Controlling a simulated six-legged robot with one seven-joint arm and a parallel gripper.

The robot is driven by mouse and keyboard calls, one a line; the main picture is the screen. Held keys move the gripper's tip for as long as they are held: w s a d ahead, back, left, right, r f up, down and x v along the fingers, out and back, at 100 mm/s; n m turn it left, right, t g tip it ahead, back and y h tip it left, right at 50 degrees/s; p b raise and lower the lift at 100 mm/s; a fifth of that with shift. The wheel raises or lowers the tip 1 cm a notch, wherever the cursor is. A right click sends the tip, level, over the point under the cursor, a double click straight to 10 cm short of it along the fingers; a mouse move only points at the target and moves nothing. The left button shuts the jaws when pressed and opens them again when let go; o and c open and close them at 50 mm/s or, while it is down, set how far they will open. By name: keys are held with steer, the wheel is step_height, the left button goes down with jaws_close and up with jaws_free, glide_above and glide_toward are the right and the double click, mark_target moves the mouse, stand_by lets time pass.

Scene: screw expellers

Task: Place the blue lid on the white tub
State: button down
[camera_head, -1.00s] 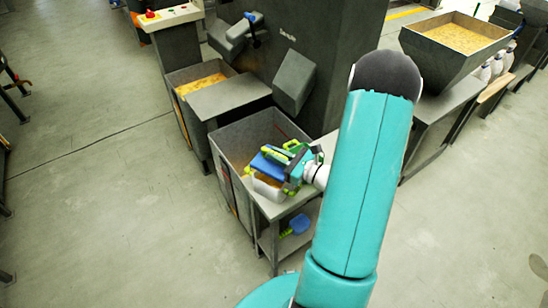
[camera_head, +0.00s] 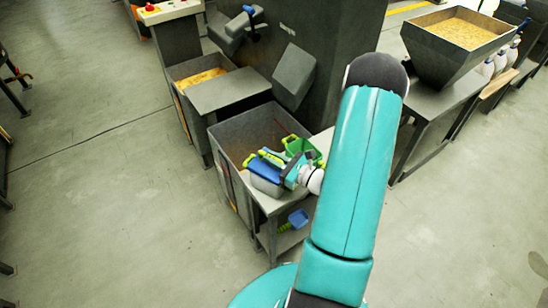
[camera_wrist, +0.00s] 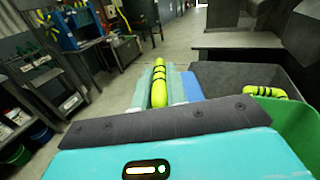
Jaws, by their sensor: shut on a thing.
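The blue lid (camera_head: 264,168) is held nearly level over the white tub (camera_head: 264,185), in line with its opening. I cannot tell whether the lid touches the rim all round. The tub stands on a grey side table beside a bin. My gripper (camera_head: 280,162) reaches in from the right and is shut on the lid. The tub is hidden there.
A green container (camera_head: 302,148) with yellow-green handles stands just behind my gripper. An open grey bin (camera_head: 235,135) adjoins the table. A blue scoop (camera_head: 298,218) lies on the lower shelf. Floor to the left is clear.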

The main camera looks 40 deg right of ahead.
steer(key=shift+w+f, duration=0.1)
steer(key=shift+f, duration=0.15)
steer(key=c, duration=1.4)
jaws_free()
